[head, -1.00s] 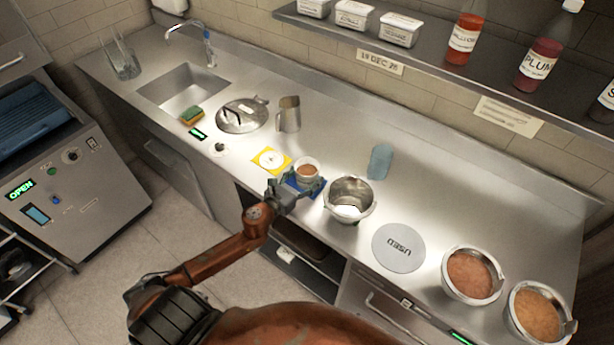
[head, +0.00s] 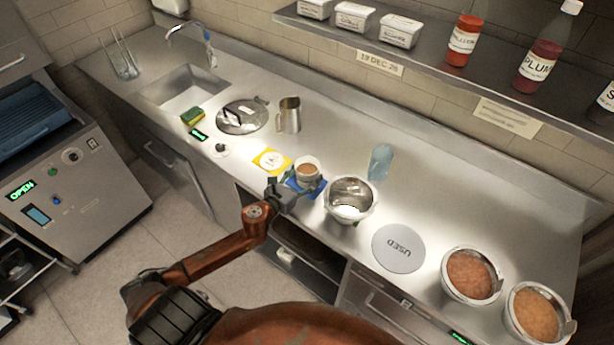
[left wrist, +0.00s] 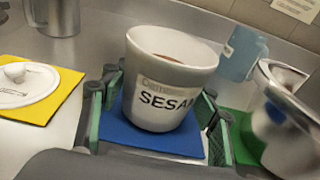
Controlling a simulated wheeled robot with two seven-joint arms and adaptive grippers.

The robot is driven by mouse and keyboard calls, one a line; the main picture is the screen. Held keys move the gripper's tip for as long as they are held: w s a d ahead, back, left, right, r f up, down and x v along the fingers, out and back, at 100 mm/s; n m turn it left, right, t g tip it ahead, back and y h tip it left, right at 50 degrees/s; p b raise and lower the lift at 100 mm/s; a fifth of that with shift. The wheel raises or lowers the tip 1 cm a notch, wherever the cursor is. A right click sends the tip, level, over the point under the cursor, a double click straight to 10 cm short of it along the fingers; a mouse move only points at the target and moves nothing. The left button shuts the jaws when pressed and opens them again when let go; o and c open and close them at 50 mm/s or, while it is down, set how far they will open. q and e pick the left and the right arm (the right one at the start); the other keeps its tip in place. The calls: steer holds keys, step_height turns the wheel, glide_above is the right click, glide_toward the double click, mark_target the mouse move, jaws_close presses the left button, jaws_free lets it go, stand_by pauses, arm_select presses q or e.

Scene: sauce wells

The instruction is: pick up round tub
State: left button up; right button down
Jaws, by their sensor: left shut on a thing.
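The round tub (head: 307,168) is a small white cup with brown contents, upright over a blue mat (head: 292,184) near the counter's front edge. In the left wrist view the tub (left wrist: 165,75) carries a label reading "SESA", its end hidden by a finger. My left gripper (head: 296,190) is shut on the tub, with green-padded fingers on both sides of it in the left wrist view (left wrist: 160,125). I cannot tell whether the tub's base touches the blue mat (left wrist: 190,148). My right gripper is not in view.
A metal pot (head: 350,200) stands close right of the tub. A yellow mat with a white lid (head: 272,161) lies to the left. A blue cup (head: 380,162) and a metal jug (head: 289,115) stand behind. A grey "USED" disc (head: 398,248) lies further right.

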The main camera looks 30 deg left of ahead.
arm_select(q)
steer(key=s+r+p, duration=0.2)
steer(key=s+r, duration=1)
steer(key=s, duration=0.2)
steer(key=shift+d+p, duration=0.2)
steer(key=shift+p, duration=0.1)
